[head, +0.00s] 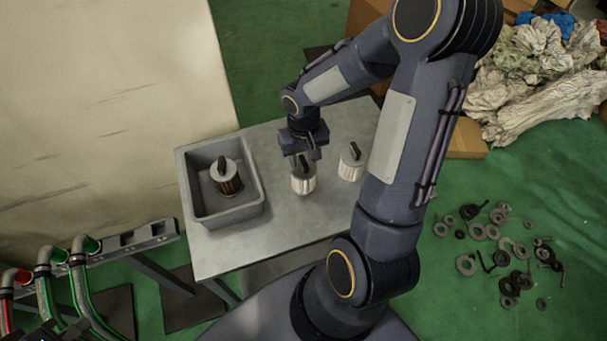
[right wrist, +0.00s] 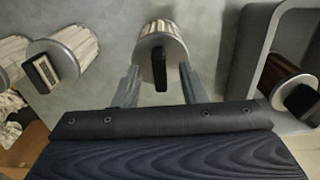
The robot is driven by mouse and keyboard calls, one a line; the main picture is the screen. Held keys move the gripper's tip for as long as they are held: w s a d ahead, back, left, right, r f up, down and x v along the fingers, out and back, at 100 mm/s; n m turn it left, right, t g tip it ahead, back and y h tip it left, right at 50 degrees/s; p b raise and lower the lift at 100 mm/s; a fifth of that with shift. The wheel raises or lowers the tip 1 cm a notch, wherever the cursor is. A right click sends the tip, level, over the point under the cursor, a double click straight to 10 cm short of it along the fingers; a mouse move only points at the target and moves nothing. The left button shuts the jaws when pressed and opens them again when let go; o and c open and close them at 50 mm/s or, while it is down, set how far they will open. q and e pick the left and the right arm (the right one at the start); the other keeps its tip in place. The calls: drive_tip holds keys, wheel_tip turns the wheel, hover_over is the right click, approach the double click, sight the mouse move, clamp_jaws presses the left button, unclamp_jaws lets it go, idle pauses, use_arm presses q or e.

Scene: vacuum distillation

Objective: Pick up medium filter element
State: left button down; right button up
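A pale pleated filter element (head: 303,183) with a grey cap and black handle stands upright on the grey table, below my right gripper (head: 306,157). In the right wrist view, this element (right wrist: 160,45) shows its black handle between the two spread fingers of my right gripper (right wrist: 161,80). The gripper is open, with a gap visible on each side of the handle. A similar pale element (head: 351,166) stands to the right; I cannot tell sizes surely. A brown filter element (head: 228,183) stands in the grey bin. My left gripper is out of view.
The grey bin (head: 240,214) stands on the left of the table (head: 285,222). In the right wrist view, another pale element (right wrist: 12,50) is partly cut off at the left edge. Hoses (head: 80,275) stand at lower left; loose metal rings (head: 466,265) lie on the green floor.

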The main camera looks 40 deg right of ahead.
drive_tip(key=shift+c, duration=0.2)
clamp_jaws()
drive_tip(key=shift+r, duration=0.1)
